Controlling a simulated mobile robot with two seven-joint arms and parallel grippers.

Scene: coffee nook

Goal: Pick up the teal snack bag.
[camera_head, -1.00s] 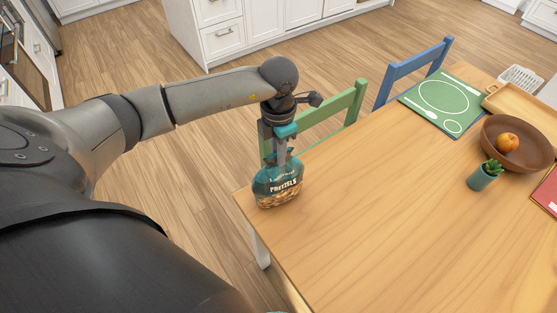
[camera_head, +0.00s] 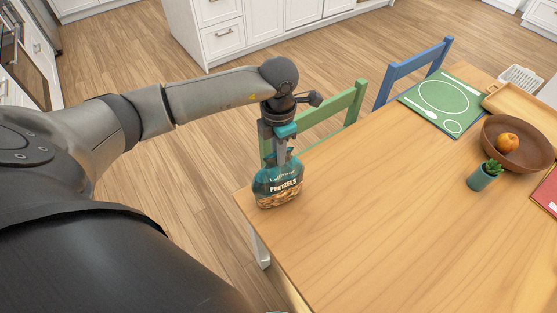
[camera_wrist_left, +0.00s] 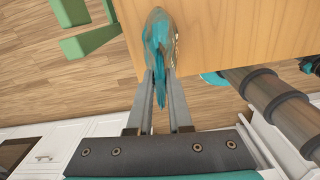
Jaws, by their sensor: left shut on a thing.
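The teal snack bag (camera_head: 279,186), labelled PRETZELS, is at the near left corner of the wooden table (camera_head: 400,210). It looks upright; I cannot tell whether its bottom touches the table. My left gripper (camera_head: 281,158) comes down from above and is shut on the bag's top. In the left wrist view the two fingers (camera_wrist_left: 160,85) pinch the teal bag (camera_wrist_left: 158,45) between their tips. My right gripper is not in view.
A green chair (camera_head: 345,107) stands just behind the gripper, a blue chair (camera_head: 415,66) farther off. A potted succulent (camera_head: 482,177), a brown bowl (camera_head: 490,140) with an orange fruit (camera_head: 507,142) and a green placemat (camera_head: 425,104) are on the table. The table's middle is clear.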

